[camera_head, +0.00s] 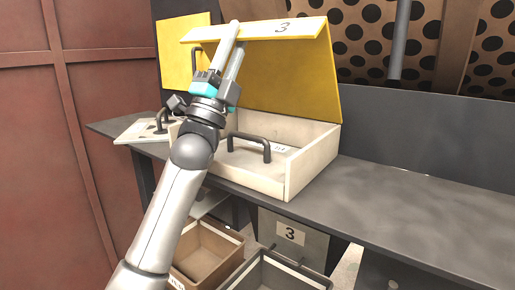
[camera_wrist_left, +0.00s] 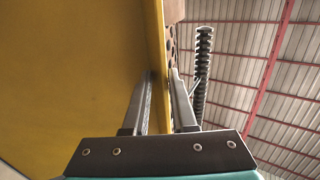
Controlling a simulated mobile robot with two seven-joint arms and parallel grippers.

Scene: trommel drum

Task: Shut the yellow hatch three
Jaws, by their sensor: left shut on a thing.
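The yellow hatch three (camera_head: 290,72) stands raised at the back of a beige box frame (camera_head: 305,160), with a "3" on its top lip. In the left wrist view the hatch (camera_wrist_left: 75,75) fills the left side as a large yellow panel. My left gripper (camera_head: 236,35) is shut on the lip, left of the "3". In the left wrist view its fingers (camera_wrist_left: 161,80) are on either side of the panel's edge. A dark bar handle (camera_head: 250,142) shows inside the frame. My right gripper is in neither view.
A grey counter (camera_head: 420,215) runs to the right, mostly clear. Another yellow panel (camera_head: 175,62) stands behind on the left. Below the counter are a brown crate (camera_head: 215,245), a grey bin and a "3" label (camera_head: 291,234). A perforated drum (camera_head: 365,35) is behind.

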